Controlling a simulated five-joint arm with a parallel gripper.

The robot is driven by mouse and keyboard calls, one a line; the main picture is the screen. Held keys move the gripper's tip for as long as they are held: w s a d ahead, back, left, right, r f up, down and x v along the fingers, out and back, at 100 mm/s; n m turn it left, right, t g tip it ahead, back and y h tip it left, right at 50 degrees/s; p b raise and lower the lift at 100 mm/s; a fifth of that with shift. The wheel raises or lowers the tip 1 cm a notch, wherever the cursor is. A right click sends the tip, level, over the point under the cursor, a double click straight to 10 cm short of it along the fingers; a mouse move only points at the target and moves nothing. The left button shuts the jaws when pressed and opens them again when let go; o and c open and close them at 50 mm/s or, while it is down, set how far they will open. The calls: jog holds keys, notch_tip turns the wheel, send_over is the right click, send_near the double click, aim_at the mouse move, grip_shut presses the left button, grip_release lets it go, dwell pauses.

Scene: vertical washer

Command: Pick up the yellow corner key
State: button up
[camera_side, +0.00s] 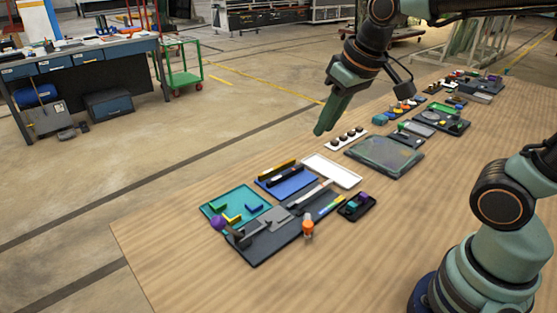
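A small yellow piece (233,218), which looks like the yellow corner key, lies in the teal tray (262,191) at the left of the table. A green piece (218,207) and a blue piece (254,207) lie in the same tray. My gripper (320,131) hangs in the air, pointing down, above and to the right of the tray and well apart from it. Its green fingers overlap in this view, so I cannot tell if they are open or shut. I see nothing held at the tips.
A blue tray (287,184) and a white tray (333,171) lie beyond. The wooden table's (190,270) front left is clear.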

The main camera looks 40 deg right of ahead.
jog(key=w+a+f+g, duration=0.25)
jog(key=w+a, duration=0.35)
jog(key=w, duration=0.4)
jog(key=g, duration=0.2)
send_over(225, 216)
notch_tip(225, 216, down, 12)
jog(key=f, duration=0.5)
jog(key=shift+s+a+f, duration=0.2)
jog(key=shift+s+f, duration=0.05)
jog(key=shift+f, duration=0.05)
jog(key=shift+w+d+f, duration=0.1)
jog(key=shift+f, duration=1.35)
jog(key=shift+w+d+f, duration=0.1)
jog(key=shift+f, duration=1.35)
grip_shut()
